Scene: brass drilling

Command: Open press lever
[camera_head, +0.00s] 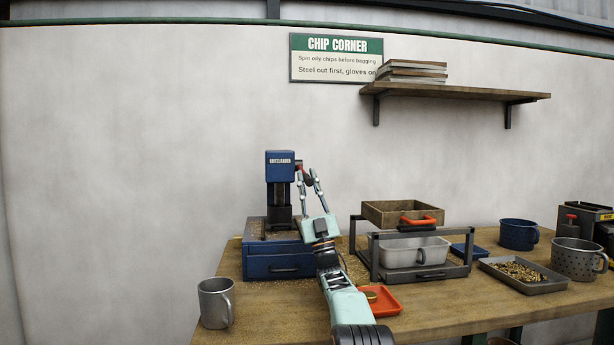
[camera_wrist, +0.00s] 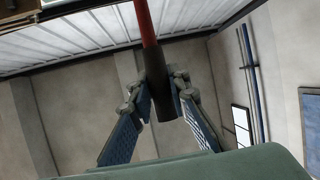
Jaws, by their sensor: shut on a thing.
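The blue press (camera_head: 280,168) stands on a blue base with a drawer (camera_head: 275,267) at the left of the bench. Its lever (camera_head: 298,165) shows only as a small red part at the right side of the press head, mostly hidden by my fingers. My gripper (camera_head: 308,176) is beside the press head, fingers pointing up. In the wrist view the lever is a red rod ending in a dark grip (camera_wrist: 158,90). The fingers of my gripper (camera_wrist: 162,95) lie on both sides of that grip, shut on it.
A metal mug (camera_head: 215,303) stands at the bench's front left. An orange tray (camera_head: 381,301) lies by my forearm. Right of my arm is a dark rack (camera_head: 420,273) with a wooden sieve box (camera_head: 385,212) above a white bin (camera_head: 400,252). A shelf (camera_head: 455,92) is above.

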